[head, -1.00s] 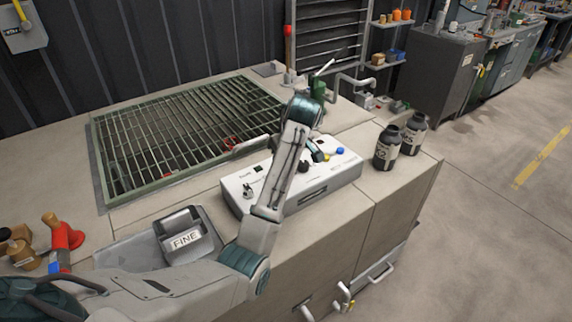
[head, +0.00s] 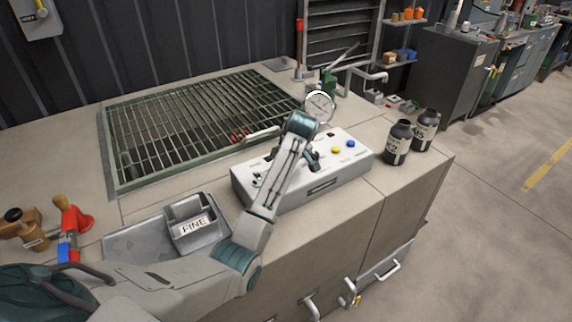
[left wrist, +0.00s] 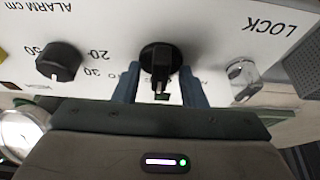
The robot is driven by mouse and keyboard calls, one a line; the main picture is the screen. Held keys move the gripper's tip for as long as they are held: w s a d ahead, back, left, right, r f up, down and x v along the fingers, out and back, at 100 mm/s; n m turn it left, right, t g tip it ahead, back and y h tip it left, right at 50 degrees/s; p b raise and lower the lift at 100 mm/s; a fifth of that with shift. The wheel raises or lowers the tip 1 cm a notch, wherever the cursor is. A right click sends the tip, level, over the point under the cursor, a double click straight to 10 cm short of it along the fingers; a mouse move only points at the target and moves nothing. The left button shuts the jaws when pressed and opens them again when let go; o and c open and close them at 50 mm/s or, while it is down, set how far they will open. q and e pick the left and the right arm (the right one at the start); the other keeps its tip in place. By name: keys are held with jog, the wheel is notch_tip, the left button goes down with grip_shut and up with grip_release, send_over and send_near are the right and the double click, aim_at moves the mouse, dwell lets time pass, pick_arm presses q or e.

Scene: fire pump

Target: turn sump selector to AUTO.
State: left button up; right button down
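The white control box (head: 345,172) stands on the bench in the head view. In the left wrist view its panel is upside down, with a black bar-handled knob (left wrist: 160,62), apparently the sump selector, at the middle. Its bar points down in that picture; the small lettering around it is mostly hidden, so I cannot read its setting. My left gripper (left wrist: 160,86) is open, its blue fingers either side of the knob with a gap each side. It also shows in the head view (head: 312,158), low over the box. My right gripper is not in view.
A round ALARM cm knob (left wrist: 60,61) and a metal LOCK keyswitch (left wrist: 242,80) flank the selector. A floor-type grate (head: 190,130) lies behind the box, a round gauge (head: 321,107) beyond it. Dark bottles (head: 398,143) stand right; a FINE tray (head: 196,228) lies left.

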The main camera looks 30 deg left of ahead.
pick_arm(q)
grip_shut()
jog(key=shift+r+p, duration=0.1)
jog(key=shift+p, duration=0.3)
jog(key=m+t+h+p, duration=0.1)
jog(key=m+p, duration=0.2)
jog(key=p, duration=0.1)
jog(key=m+h+p, duration=0.1)
jog(key=m+p, duration=0.3)
jog(key=p, duration=0.1)
jog(key=shift+s+a+r+t, duration=0.15)
jog(key=shift+a+r+t, duration=0.05)
jog(key=shift+t, duration=0.2)
jog(key=m+h+p, duration=0.1)
jog(key=m+p, duration=0.1)
jog(key=shift+a+f+m+t, duration=0.1)
jog(key=shift+m+t, duration=0.2)
jog(key=shift+f+m+h+p, duration=0.15)
jog(key=shift+m+h+p, duration=0.25)
jog(key=shift+m+p, duration=0.55)
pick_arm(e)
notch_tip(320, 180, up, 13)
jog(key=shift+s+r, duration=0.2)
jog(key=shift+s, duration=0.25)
pick_arm(q)
jog(key=shift+m, duration=0.25)
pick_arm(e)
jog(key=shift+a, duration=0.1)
